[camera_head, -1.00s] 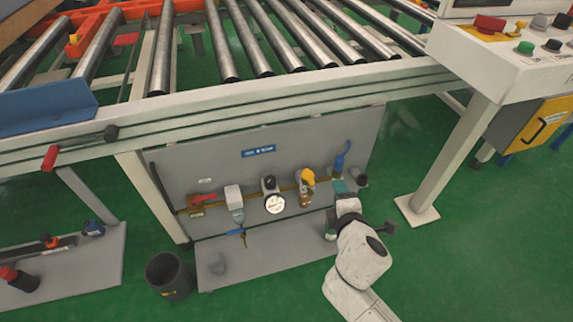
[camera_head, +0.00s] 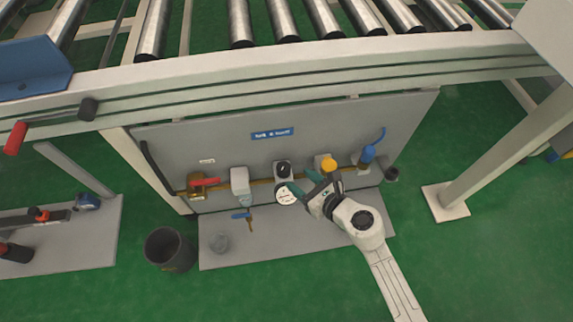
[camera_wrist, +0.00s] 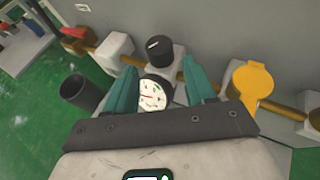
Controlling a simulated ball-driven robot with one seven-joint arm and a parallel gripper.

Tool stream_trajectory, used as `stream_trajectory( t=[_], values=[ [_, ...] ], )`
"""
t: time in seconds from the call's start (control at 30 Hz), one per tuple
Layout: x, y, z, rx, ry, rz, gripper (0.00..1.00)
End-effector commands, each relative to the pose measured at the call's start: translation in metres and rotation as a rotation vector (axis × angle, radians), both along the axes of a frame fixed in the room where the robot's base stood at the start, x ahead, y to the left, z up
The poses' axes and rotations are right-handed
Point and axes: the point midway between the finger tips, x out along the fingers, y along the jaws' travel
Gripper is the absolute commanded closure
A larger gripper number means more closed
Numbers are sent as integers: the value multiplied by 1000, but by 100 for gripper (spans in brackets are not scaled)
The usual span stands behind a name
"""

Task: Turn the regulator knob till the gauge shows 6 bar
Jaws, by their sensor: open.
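The regulator knob (camera_head: 284,169) is black and round, on top of a light regulator body on the brass pipe of the grey panel. In the wrist view the knob (camera_wrist: 159,48) stands beyond and between my fingertips, not touched. The round white gauge (camera_head: 286,197) hangs just below it. In the wrist view the gauge face (camera_wrist: 152,95) shows between my fingers with a red needle; its reading is too small to tell. My gripper (camera_head: 302,182) has teal fingers, spread open and empty, right of and close to the gauge. It also shows in the wrist view (camera_wrist: 160,72).
A yellow-capped part (camera_head: 328,164) and a blue valve (camera_head: 368,154) sit right of the regulator. A red-handled valve (camera_head: 204,182) and a white filter unit (camera_head: 240,182) sit left. A dark bin (camera_head: 168,250) stands on the green floor. The conveyor's frame beam (camera_head: 300,82) runs above the panel.

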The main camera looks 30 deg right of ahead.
Motion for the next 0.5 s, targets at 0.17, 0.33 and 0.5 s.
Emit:
stream_trajectory(
  t=[0.17, 0.33, 0.5],
  values=[
    [33, 6, -15, 2, -4, -3, 45],
    [57, 12, -25, 3, -2, -2, 45],
    [72, 16, -31, 3, -2, -2, 45]
  ],
)
